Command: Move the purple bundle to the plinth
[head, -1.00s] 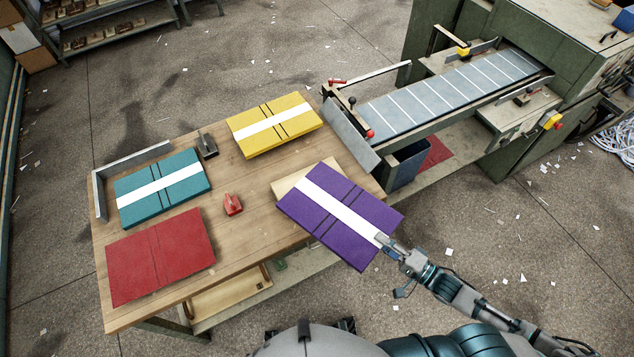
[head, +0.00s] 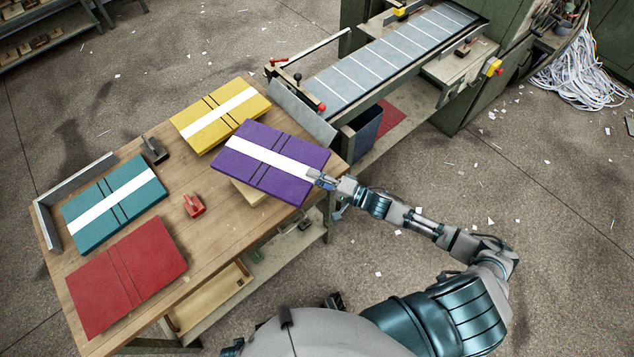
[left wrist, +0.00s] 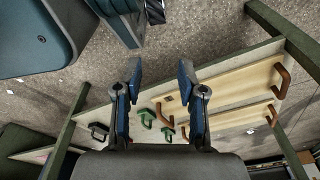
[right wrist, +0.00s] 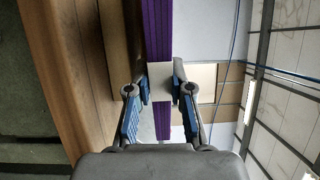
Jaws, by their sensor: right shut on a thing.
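The purple bundle (head: 290,150), a flat slab with a white band and dark straps, is at the right end of the workbench in the head view. My right gripper (head: 318,178) is shut on its near right edge at the white band; the right wrist view shows the bundle (right wrist: 159,30) edge-on between the fingers. A pale wooden block (head: 250,193), which looks like the plinth, shows partly from under the bundle's near left side. The rest of it is hidden, and I cannot tell whether they touch. My left gripper (left wrist: 161,80) is open and empty near the bench's underside.
Yellow (head: 205,130), teal (head: 95,225) and red (head: 110,285) slabs lie on the wooden workbench (head: 200,250). A red clamp-like piece (head: 193,205) and a dark block (head: 154,151) stand between them. A conveyor (head: 390,60) adjoins behind, with a blue bin (head: 362,135) below.

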